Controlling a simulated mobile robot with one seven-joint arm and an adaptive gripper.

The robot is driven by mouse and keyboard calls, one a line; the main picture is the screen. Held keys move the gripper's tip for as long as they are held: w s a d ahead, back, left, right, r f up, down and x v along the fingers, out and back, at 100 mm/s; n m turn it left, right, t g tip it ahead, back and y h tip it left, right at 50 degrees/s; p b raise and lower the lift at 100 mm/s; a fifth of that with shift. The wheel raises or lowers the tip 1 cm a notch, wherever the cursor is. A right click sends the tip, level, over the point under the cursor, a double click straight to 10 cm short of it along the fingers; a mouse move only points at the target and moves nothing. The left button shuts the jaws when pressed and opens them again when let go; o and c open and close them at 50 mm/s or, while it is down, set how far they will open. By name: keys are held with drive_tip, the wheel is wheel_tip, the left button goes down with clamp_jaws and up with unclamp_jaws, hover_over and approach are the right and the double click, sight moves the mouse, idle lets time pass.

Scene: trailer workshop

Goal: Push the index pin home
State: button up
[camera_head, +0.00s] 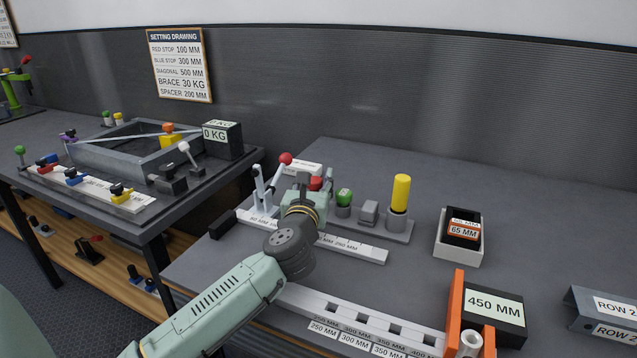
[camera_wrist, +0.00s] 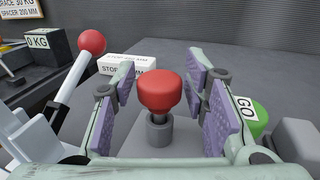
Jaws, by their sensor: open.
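A red mushroom-shaped knob (camera_wrist: 160,92) stands upright on a dark stem in a grey collar (camera_wrist: 159,132); its red top (camera_head: 316,184) also shows in the head view. I cannot tell for sure whether it is the index pin. My gripper (camera_wrist: 160,75) is open, with one purple-padded finger on each side of the knob and a visible gap to each. In the head view my gripper (camera_head: 316,178) hides most of the knob. A yellow cylinder (camera_head: 401,193) stands upright in a grey collar to the right on the same bench.
A white lever with a red ball (camera_wrist: 92,42) stands close on the left. A green GO button (camera_wrist: 256,121) and a grey block (camera_head: 368,212) are on the right. A white stop label block (camera_wrist: 128,66) lies behind. A 65 MM tray (camera_head: 443,252) stands farther right.

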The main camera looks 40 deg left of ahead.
drive_tip(key=shift+s, duration=0.1)
drive_tip(key=shift+c, duration=0.2)
clamp_jaws()
drive_tip(key=shift+r, duration=0.2)
